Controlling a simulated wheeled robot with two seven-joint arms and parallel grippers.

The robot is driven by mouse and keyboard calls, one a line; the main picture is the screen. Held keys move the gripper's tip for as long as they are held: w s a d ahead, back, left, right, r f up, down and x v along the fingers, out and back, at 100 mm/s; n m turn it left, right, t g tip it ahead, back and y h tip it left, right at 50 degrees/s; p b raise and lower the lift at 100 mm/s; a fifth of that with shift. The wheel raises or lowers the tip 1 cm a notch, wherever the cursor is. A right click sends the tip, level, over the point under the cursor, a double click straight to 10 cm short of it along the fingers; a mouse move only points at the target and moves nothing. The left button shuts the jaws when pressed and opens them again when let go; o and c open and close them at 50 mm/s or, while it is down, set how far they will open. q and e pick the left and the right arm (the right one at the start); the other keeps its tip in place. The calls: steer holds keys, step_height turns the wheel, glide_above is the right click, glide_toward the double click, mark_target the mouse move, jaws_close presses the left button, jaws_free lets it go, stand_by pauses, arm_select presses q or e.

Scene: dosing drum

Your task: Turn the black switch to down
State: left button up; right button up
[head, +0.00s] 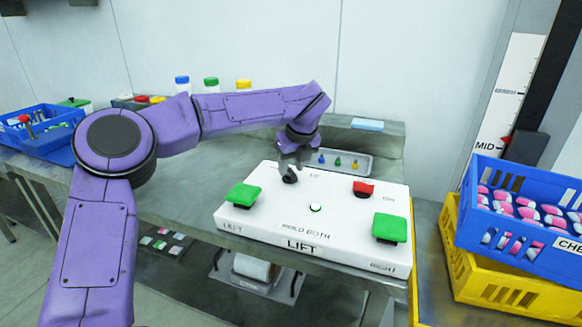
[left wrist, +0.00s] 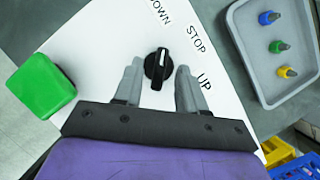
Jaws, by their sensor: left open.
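The black switch (left wrist: 158,65) is a round knob with a raised grip and a white pointer line, on a white panel (left wrist: 105,60). In the left wrist view, the labels DOWN, STOP and UP curve around it. The pointer line is toward the top of the picture; I cannot tell exactly which label it lines up with. My left gripper (left wrist: 158,73) is open, with one finger on each side of the knob and gaps showing. In the head view my left gripper (head: 290,168) is over the switch (head: 290,178), partly hiding it. My right gripper is not in view.
The panel also carries a green left button (head: 243,195), a green right button (head: 389,228) and a red switch (head: 363,188). A grey tray (head: 362,171) with small coloured bottles lies behind. Blue and yellow crates (head: 515,290) stand at the right.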

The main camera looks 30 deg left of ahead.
arm_select(q)
steer(key=v, duration=0.9)
steer(key=shift+r, duration=0.25)
steer(key=shift+s+d+f, duration=0.1)
